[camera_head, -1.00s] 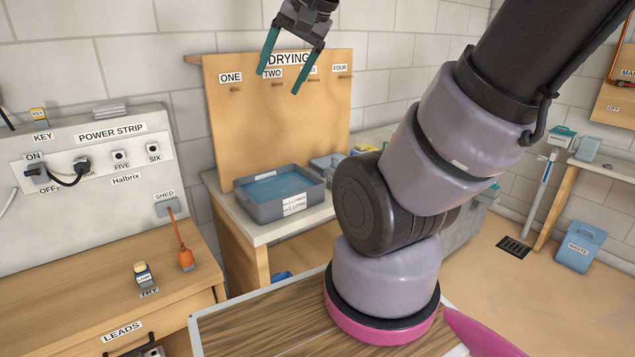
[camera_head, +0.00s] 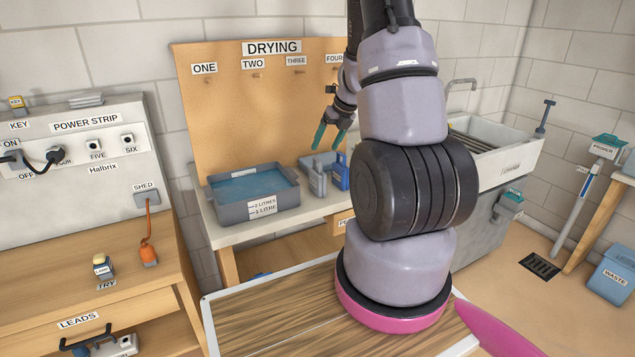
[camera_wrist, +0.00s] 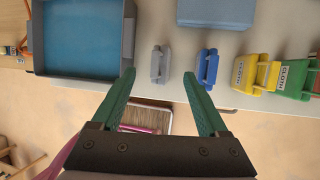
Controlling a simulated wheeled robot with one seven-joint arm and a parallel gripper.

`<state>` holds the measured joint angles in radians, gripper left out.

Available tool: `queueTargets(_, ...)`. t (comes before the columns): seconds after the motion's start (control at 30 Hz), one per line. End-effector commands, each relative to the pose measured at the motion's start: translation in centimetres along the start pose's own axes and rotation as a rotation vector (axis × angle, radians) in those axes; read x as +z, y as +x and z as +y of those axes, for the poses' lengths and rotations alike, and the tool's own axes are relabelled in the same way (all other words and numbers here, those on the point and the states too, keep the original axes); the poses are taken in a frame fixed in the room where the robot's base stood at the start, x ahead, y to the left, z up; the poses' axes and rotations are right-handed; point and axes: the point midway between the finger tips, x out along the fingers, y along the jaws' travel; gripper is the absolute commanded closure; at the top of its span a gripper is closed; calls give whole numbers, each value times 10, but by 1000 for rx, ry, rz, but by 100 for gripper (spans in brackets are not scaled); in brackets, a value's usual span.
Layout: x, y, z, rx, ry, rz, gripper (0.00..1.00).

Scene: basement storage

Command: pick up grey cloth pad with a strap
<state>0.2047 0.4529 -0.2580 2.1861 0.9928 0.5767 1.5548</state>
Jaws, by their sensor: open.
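The grey cloth pad with a strap (camera_wrist: 160,64) stands on the counter, right of the basin of blue water. It also shows in the head view (camera_head: 314,178), beside a blue pad (camera_head: 340,174). My gripper (camera_head: 329,143) is open and empty, with teal fingers pointing down toward the pads. In the wrist view, my gripper (camera_wrist: 158,76) has its fingertips apart, with the grey pad beyond the gap between them. The blue pad (camera_wrist: 207,67) is beyond the right fingertip. I cannot tell how far the fingertips are from the pads. My arm hides the counter to the right in the head view.
The water basin (camera_head: 254,212) stands close left of the grey pad. Yellow (camera_wrist: 258,74) and green (camera_wrist: 300,79) pads stand further right in the wrist view. The drying board (camera_head: 235,110) rises behind the counter. A sink (camera_head: 500,165) is at the right.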

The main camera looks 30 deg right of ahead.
Motion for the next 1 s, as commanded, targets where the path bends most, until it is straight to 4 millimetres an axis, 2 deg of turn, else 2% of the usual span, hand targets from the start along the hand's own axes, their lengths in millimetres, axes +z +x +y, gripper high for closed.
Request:
queueTargets(0.2,-1,36,-1,0,6,3,23)
queueTargets(0.47,-2,58,-1,1,4,3,23)
queueTargets(0.7,-4,93,-3,0,3,3,23)
queueTargets(0.8,-4,100,-3,1,1,2,23)
queueTargets(1.0,-3,101,-2,0,1,1,23)
